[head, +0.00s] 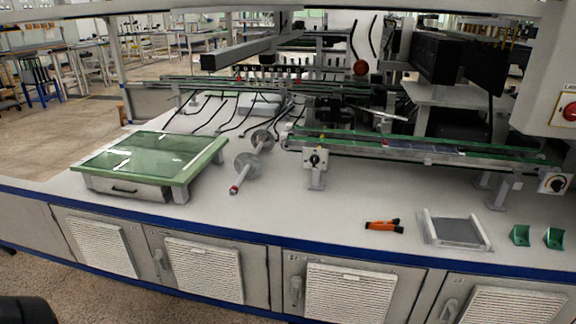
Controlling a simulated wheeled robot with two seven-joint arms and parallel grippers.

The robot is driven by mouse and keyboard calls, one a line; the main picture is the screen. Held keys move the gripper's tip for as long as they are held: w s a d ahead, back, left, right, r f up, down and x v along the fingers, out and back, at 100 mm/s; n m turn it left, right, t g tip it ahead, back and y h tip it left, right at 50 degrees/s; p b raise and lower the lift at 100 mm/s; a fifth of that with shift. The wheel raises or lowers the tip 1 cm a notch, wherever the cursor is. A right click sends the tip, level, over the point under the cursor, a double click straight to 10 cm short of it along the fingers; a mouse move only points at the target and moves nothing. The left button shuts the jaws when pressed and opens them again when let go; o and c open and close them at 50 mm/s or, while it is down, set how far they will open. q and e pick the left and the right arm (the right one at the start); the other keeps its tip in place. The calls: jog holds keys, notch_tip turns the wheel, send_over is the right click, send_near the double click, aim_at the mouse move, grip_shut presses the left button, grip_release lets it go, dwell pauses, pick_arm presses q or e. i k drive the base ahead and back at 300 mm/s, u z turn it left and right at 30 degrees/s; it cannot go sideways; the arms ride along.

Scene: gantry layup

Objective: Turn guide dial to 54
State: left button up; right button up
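Two dials show in the head view. One is a small black knob (315,160) on a light plate, on a post under the near rail of the conveyor. The other is a dark round dial (553,184) with a pale ring and some orange, at the right end of the same rail. I cannot tell which is the guide dial, and their markings are too small to read. Neither of my grippers is in view, and nothing touches either dial.
The conveyor (430,154) runs across the bench (300,226). A green-topped light box (150,152), a shaft with discs (245,166), orange-handled tool (384,226), grey tray (427,228) and green brackets (520,236) stand in front. A red button (569,111) is at right.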

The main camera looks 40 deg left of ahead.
aim_at(314, 160)
jog(key=u, duration=1.1)
jog(key=i, duration=0.05)
jog(key=u, duration=0.45)
